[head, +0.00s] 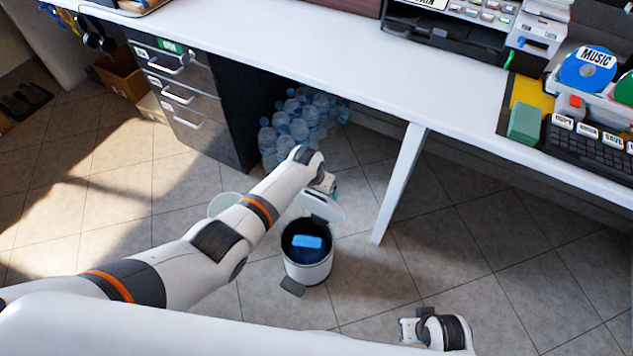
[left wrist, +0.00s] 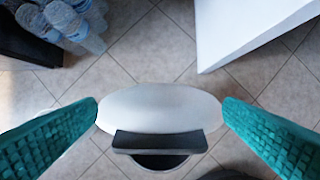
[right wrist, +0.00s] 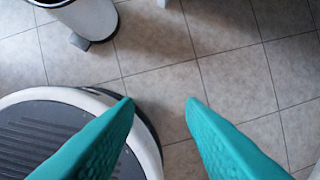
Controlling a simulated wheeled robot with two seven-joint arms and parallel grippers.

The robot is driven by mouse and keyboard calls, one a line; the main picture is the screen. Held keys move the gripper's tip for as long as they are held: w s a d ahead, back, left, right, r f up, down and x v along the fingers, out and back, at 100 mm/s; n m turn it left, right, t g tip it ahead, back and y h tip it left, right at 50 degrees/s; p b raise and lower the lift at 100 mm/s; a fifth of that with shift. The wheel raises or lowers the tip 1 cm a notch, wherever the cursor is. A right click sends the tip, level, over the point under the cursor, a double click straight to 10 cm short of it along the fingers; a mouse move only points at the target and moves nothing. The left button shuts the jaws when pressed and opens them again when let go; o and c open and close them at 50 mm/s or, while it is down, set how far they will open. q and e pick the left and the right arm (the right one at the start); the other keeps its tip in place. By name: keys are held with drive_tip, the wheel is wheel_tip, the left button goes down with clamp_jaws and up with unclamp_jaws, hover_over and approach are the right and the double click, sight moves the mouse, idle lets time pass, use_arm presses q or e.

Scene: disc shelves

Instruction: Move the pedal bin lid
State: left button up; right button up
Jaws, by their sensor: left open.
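The white pedal bin (head: 309,268) stands on the floor with its mouth open and a blue object (head: 307,242) inside. Its pale oval lid (head: 325,208) is raised at the far side of the rim. The left wrist view shows the lid (left wrist: 160,100) with a dark hinge piece (left wrist: 160,142) below it. My left gripper (head: 327,183) is open above the lid. Its teal fingers appear at either side of the lid (left wrist: 160,112); I cannot tell whether they touch it. My right gripper (head: 408,328) is open and empty (right wrist: 161,101), low at the front right of the bin.
A white desk leg (head: 400,185) stands right of the bin under the desk (head: 330,55). Several water bottles (head: 300,122) stand behind it, beside a drawer unit (head: 190,105). A pale disc (head: 222,203) is partly hidden behind my left arm. Floor to the right is clear.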

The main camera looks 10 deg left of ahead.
use_arm(q)
drive_tip(key=p+v, duration=0.3)
drive_tip(key=v, duration=0.3)
drive_tip(key=shift+r+p, duration=0.25)
drive_tip(key=shift+p, duration=0.15)
drive_tip(key=shift+s+a+r, duration=0.1)
drive_tip(key=shift+s+r, duration=0.05)
drive_tip(key=shift+r, duration=0.25)
use_arm(e)
drive_tip(key=s+d+f+g, duration=0.1)
drive_tip(key=s+f, duration=0.7)
drive_tip(key=f, duration=0.4)
drive_tip(key=shift+f, duration=0.2)
drive_tip(key=shift+d, duration=0.1)
